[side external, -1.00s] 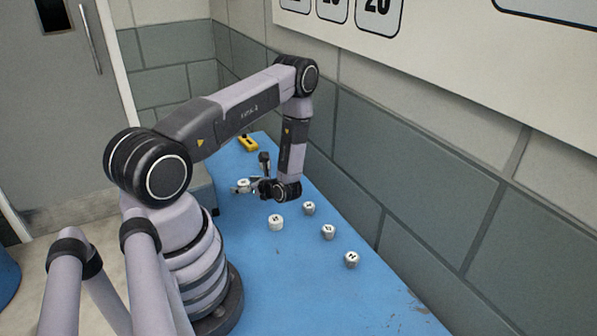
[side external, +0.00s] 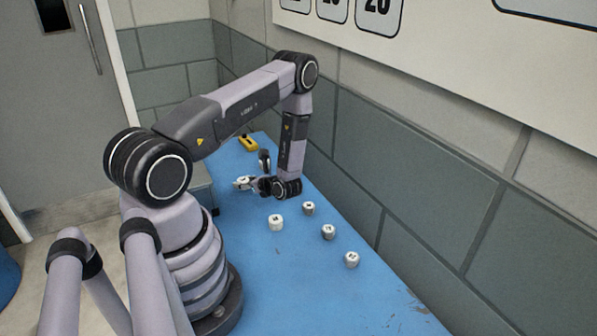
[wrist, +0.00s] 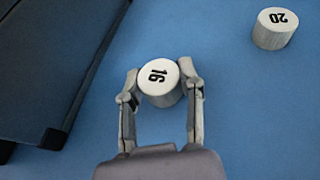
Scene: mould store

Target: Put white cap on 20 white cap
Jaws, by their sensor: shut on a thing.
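My gripper (wrist: 160,88) is shut on a white cap marked 16 (wrist: 157,76), with one finger on each side of it. In the side view my gripper (side external: 246,185) and the held cap (side external: 241,183) are low over the blue table; I cannot tell how far above it. A white cap marked 20 (wrist: 274,28) stands apart at the top right of the wrist view. In the side view several white caps stand on the table, including one nearest my gripper (side external: 276,222); their marks are too small to read.
More caps stand to the right, in a loose row (side external: 308,208) (side external: 328,231) (side external: 351,259). A yellow object (side external: 248,143) lies at the table's far end. A dark, flat-sided object (wrist: 50,60) fills the wrist view's left. A wall runs along the right; the front blue table (side external: 300,300) is clear.

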